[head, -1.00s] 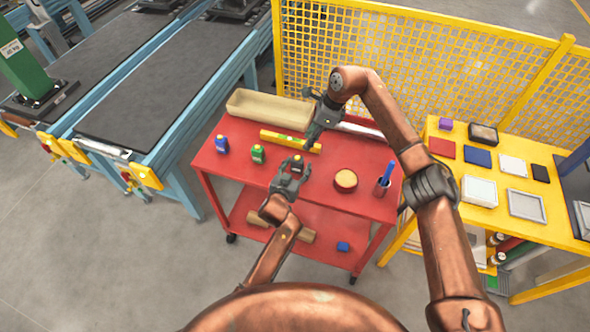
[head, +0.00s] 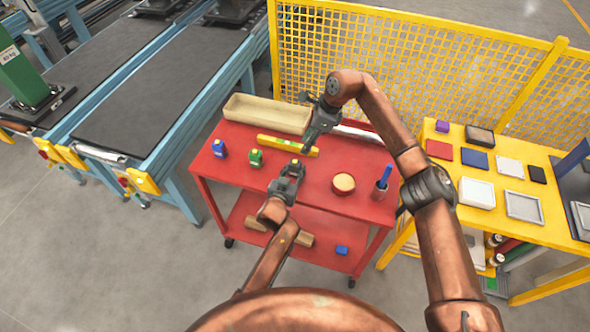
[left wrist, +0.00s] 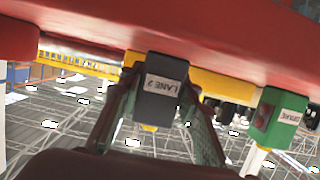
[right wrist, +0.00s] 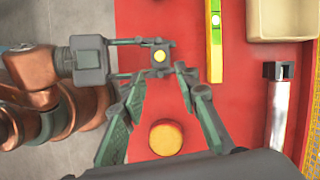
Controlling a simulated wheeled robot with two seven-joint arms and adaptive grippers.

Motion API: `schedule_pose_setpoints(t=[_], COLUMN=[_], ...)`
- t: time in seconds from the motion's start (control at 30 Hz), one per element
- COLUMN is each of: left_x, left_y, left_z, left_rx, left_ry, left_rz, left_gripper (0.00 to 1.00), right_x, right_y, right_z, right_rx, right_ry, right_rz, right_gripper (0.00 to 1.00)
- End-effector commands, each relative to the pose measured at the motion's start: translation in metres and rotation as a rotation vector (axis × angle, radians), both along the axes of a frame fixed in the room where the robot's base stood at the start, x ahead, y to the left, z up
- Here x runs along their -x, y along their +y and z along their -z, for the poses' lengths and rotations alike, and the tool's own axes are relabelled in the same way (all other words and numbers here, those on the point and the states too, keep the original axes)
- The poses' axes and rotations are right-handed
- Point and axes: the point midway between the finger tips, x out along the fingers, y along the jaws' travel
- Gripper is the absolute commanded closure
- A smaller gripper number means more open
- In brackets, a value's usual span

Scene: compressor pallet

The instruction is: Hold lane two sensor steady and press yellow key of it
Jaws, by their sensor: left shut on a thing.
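The lane two sensor (left wrist: 161,88) is a small dark grey block with a "LANE 2" label in the left wrist view. The sensor's round yellow key (right wrist: 160,57) faces up and is uncovered in the right wrist view. My right gripper (right wrist: 160,80) is open and empty, its fingertips apart and close to the sensor in that picture. In the head view the right gripper (head: 308,148) points down just behind the sensor. Its exact height above the key is unclear.
The red cart top (head: 235,180) also bears a green sensor (head: 255,158), a blue one (head: 220,149), a yellow level (head: 287,146), a beige tray (head: 268,113), a round yellow-topped piece (head: 343,184) and a pen cup (head: 380,190). A yellow mesh fence (head: 400,60) stands behind.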

Motion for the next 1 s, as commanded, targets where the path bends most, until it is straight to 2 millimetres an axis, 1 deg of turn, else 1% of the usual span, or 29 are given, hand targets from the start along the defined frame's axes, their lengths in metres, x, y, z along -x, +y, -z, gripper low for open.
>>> schedule_pose_setpoints(t=[0.2, 0.63, 1.0], left_x=[0.0, 0.0, 0.0], left_y=[0.0003, 0.0003, 0.0004], left_z=[0.0004, 0.0004, 0.0005], left_rx=[0.0, -0.001, -0.001], left_ry=[0.001, 0.001, 0.001], left_rz=[0.0, -0.001, -0.001], left_gripper=[0.97, 0.97, 0.97], right_x=[0.0, 0.0, 0.0], right_y=[0.0, 0.0, 0.0], right_z=[0.0, 0.0, 0.0], right_rx=[0.0, 0.0, 0.0], right_ry=[0.0, 0.0, 0.0], right_rz=[0.0, 0.0, 0.0], right_gripper=[0.71, 1.0, 1.0])
